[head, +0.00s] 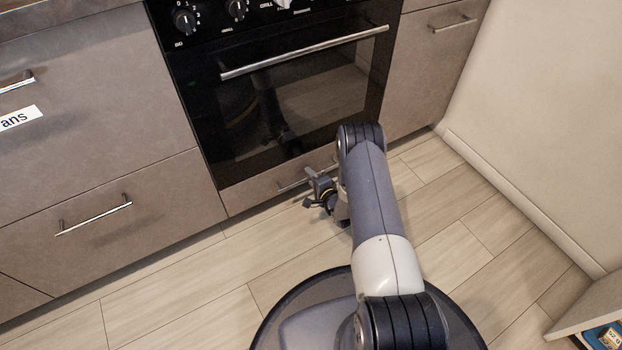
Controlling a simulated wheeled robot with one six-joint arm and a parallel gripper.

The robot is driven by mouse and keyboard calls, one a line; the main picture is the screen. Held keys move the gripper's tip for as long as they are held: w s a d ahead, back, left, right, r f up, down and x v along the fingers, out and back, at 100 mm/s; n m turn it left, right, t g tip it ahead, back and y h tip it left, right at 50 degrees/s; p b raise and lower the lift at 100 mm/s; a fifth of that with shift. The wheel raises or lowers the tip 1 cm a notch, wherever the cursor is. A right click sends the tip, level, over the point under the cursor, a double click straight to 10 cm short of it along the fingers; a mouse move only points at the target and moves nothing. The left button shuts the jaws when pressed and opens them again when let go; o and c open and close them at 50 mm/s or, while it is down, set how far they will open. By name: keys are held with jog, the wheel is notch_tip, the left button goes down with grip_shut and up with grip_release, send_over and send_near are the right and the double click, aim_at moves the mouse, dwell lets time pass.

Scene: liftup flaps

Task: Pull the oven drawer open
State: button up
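The oven drawer (250,197) is the low grey-brown panel under the black oven (290,95). It looks shut, flush with the cabinet fronts beside it. Its thin metal bar handle (291,185) shows to the left of my gripper; my arm hides the right part of the drawer. My gripper (313,188) is low in front of the drawer, at the handle. I cannot tell whether its fingers touch the handle or close around it.
The oven door handle (305,52) runs above. Cabinet drawers with bar handles (95,214) stand to the left, and a cabinet (430,65) stands to the right. A wall (550,130) bounds the right side. The wooden floor (190,280) in front is clear.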

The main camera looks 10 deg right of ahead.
jog(key=shift+c, duration=0.3)
grip_shut()
dwell(0.3)
